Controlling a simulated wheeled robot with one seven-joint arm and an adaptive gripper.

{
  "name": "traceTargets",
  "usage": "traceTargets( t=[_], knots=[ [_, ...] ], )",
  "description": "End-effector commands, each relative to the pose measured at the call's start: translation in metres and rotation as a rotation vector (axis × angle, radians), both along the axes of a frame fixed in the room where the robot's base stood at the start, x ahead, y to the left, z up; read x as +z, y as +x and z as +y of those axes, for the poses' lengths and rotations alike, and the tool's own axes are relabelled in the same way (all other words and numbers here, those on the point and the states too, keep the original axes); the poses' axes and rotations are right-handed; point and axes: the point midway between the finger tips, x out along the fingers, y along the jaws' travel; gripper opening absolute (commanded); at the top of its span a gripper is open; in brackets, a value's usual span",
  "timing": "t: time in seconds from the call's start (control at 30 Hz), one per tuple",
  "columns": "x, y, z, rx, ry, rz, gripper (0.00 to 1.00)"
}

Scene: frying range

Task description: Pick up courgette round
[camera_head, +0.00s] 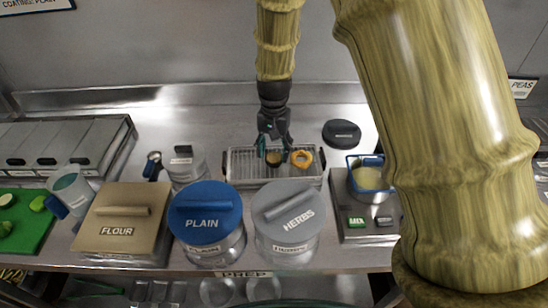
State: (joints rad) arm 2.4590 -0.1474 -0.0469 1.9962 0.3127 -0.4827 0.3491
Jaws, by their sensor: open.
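My gripper (275,146) points down over a wire draining tray (249,176) in the middle of the counter. Its fingers are apart. A small brown-gold round piece (274,159) lies in the tray, below and between the fingertips; whether they touch it I cannot tell. It may be a coated courgette round. An orange ring (301,160) lies just to its right in the tray. At the far left, a pale green round slice (6,200) and other green pieces (38,203) lie on a green board (32,236).
Lidded tubs stand in front of the tray: flour (105,243), a blue plain lid (203,198) and a grey herbs lid (284,203).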

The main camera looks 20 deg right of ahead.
Motion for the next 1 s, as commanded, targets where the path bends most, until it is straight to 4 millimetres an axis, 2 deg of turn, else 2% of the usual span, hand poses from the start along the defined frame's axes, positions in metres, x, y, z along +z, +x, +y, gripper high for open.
traceTargets(
  t=[0.3,0.6,0.73,1.0],
  knots=[
    [-0.025,0.001,0.000,0.000,0.002,-0.001,0.56],
    [-0.027,0.001,0.000,0.000,0.002,-0.001,0.56],
    [-0.027,0.000,0.000,0.000,0.002,-0.001,0.33],
    [-0.027,0.000,0.000,0.000,0.002,-0.001,0.31]
  ],
)
